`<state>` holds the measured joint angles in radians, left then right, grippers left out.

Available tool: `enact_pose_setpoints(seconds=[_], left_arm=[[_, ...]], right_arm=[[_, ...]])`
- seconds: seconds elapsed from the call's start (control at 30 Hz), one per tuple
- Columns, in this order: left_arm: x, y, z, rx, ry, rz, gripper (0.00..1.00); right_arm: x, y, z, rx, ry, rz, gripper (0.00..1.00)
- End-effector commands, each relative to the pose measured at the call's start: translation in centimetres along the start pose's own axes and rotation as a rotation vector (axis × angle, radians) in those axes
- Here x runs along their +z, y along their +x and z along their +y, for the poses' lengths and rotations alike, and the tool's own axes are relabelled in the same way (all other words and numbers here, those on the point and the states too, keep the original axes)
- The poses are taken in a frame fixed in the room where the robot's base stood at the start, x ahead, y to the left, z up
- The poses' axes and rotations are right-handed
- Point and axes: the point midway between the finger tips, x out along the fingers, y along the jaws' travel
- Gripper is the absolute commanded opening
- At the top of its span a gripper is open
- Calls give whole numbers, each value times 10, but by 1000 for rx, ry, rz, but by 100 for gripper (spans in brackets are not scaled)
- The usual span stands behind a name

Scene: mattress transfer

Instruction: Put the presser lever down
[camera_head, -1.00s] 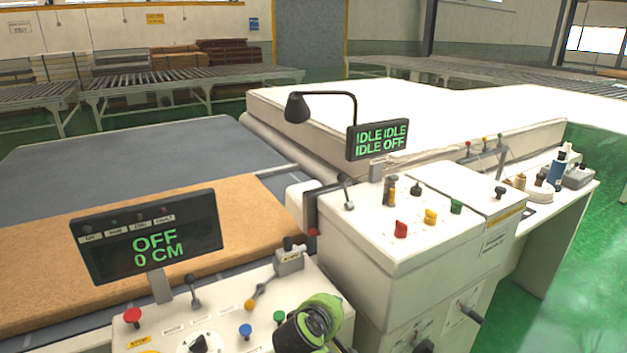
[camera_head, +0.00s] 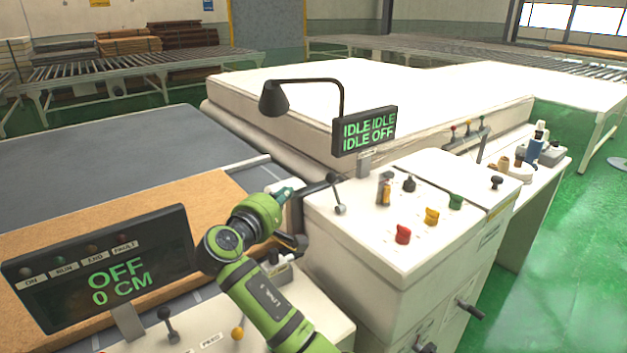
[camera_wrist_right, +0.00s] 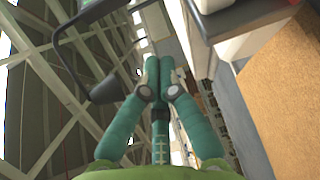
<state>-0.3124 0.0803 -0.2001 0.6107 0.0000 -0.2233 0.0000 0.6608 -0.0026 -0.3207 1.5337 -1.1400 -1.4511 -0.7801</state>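A small lever with a dark knob (camera_head: 334,179) stands upright on the white machine housing, beside a black bar; it looks like the presser lever, though I cannot be sure. My right gripper (camera_head: 287,193) is to the left of this lever, near the black bar, apart from the knob as far as I can tell. In the right wrist view its teal fingers (camera_wrist_right: 160,64) lie together with nothing visible between them. My right arm hides part of the bar and the front panel. My left gripper is not in view.
A black lamp (camera_head: 274,100) on a bent arm hangs above; it also shows in the right wrist view (camera_wrist_right: 104,88). A display (camera_head: 364,131) reads IDLE and OFF. Another display (camera_head: 105,270) reads OFF, 0 CM. Red (camera_head: 403,234) and yellow (camera_head: 431,215) knobs sit on the housing.

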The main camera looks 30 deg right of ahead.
Motion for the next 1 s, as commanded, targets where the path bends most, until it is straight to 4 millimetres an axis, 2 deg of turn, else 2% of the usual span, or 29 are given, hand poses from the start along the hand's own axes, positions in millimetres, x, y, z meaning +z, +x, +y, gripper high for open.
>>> enact_pose_setpoints(seconds=[0.07,0.23,0.47,0.73,1.0], left_arm=[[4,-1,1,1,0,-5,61],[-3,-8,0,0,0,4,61],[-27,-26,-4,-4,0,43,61],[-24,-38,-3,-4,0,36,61],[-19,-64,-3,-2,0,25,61]], right_arm=[[0,1,0,-1,0,0,0],[1,16,2,0,-2,-2,0],[1,60,4,-1,-3,-2,0],[1,101,2,-3,-1,-2,0],[27,91,2,-1,-1,1,0]])
